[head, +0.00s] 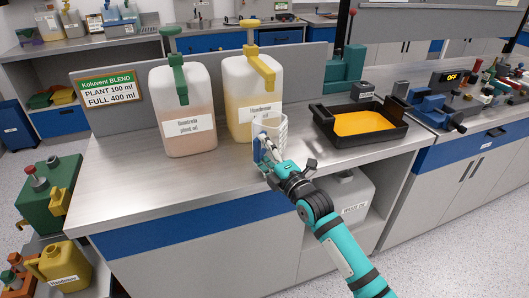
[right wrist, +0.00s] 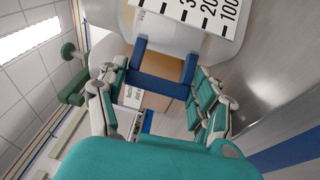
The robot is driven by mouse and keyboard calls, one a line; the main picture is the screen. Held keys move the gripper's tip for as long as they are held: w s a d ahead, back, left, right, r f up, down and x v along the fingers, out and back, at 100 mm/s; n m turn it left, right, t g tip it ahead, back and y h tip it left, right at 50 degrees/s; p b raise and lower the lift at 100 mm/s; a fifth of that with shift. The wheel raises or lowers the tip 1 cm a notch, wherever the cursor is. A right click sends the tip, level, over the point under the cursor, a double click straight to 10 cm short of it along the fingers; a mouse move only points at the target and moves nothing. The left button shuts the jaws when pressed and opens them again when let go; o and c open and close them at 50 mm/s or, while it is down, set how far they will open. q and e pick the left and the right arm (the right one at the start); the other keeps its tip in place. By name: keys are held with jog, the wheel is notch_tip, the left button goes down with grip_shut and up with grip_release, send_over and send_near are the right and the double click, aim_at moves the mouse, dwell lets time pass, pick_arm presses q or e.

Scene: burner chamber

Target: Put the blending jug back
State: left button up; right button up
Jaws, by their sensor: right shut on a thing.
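The blending jug (head: 279,129) is pale and translucent with a blue handle. It is at the counter's front, in front of the yellow-liquid container. My right gripper (head: 264,150) is shut on its handle. In the right wrist view the blue handle (right wrist: 163,71) lies between the fingers (right wrist: 160,88), and the jug's wall (right wrist: 180,18) carries a printed scale. The gripper partly hides the jug in the head view. I cannot tell whether its base touches the counter. My left gripper is in neither view.
Two large containers stand behind, one with pinkish liquid (head: 190,135) and one with yellow (head: 238,80). A black tray (head: 400,134) with an orange bottom is to the right. The counter (head: 120,185) is clear at front left. A sign (head: 108,88) stands at the back left.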

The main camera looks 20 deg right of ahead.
jog(key=shift+f, duration=0.2)
jog(key=o, duration=1.4)
jog(key=shift+r, duration=0.1)
jog(key=shift+r, duration=0.2)
jog(key=b+v, duration=0.1)
jog(key=v, duration=1.1)
jog(key=shift+s+f, duration=0.1)
